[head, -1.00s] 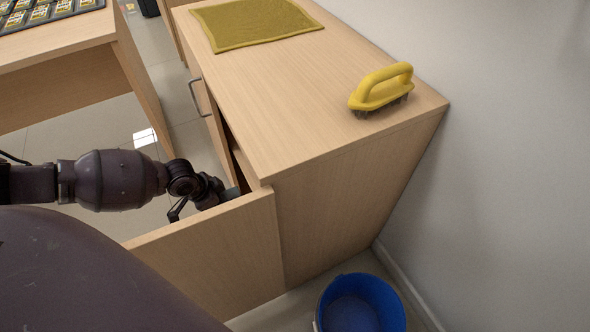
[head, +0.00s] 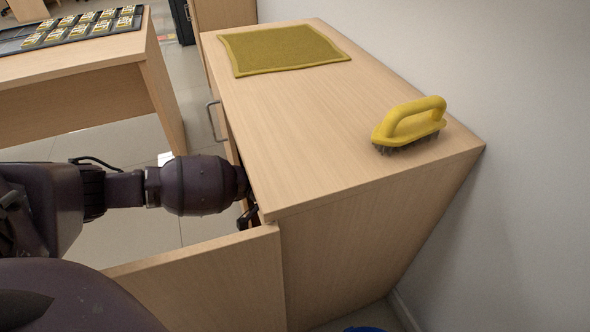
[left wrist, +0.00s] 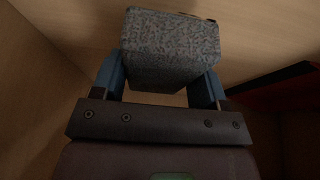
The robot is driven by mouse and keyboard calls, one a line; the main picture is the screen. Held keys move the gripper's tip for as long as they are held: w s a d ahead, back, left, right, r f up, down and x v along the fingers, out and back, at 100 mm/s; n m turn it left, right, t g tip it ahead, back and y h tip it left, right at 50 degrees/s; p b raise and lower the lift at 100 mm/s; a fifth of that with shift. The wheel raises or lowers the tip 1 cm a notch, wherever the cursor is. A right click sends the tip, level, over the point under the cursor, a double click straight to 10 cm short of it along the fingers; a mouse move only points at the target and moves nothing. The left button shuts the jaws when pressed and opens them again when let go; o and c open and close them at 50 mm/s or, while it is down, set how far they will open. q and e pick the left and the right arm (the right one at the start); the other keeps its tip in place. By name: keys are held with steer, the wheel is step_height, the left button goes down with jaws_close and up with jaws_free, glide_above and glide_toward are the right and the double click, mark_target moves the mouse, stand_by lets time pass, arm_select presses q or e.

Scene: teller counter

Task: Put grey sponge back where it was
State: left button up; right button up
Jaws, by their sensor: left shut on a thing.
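The grey sponge (left wrist: 172,45) is a speckled block between the two blue fingers of my left gripper (left wrist: 165,82) in the left wrist view. The gripper is shut on it. Wooden walls surround them, inside the cabinet. In the head view my left arm reaches past the cabinet's open door (head: 215,275) into the cabinet (head: 350,235). The sponge and fingertips are hidden there. I cannot tell whether the sponge touches the cabinet floor. My right gripper is not in view.
A yellow brush (head: 410,125) and an olive mat (head: 283,48) lie on the cabinet top. A dark, red-edged thing (left wrist: 275,88) is at the right inside the cabinet. A blue bucket (head: 363,329) shows at the bottom edge. A desk (head: 85,62) stands at the left.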

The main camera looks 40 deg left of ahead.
arm_select(q)
steer(key=shift+w+d, duration=0.25)
steer(key=shift+w, duration=0.2)
step_height(320, 180, down, 4)
steer(key=shift+d+r+b, duration=0.1)
steer(key=shift+r+b, duration=0.15)
steer(key=shift+b, duration=0.8)
steer(key=shift+w+f, duration=0.15)
steer(key=shift+w+r, duration=0.1)
steer(key=shift+r, duration=0.1)
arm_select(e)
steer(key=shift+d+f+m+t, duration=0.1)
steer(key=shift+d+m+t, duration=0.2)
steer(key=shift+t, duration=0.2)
arm_select(q)
steer(key=shift+f, duration=0.15)
steer(key=o, duration=0.9)
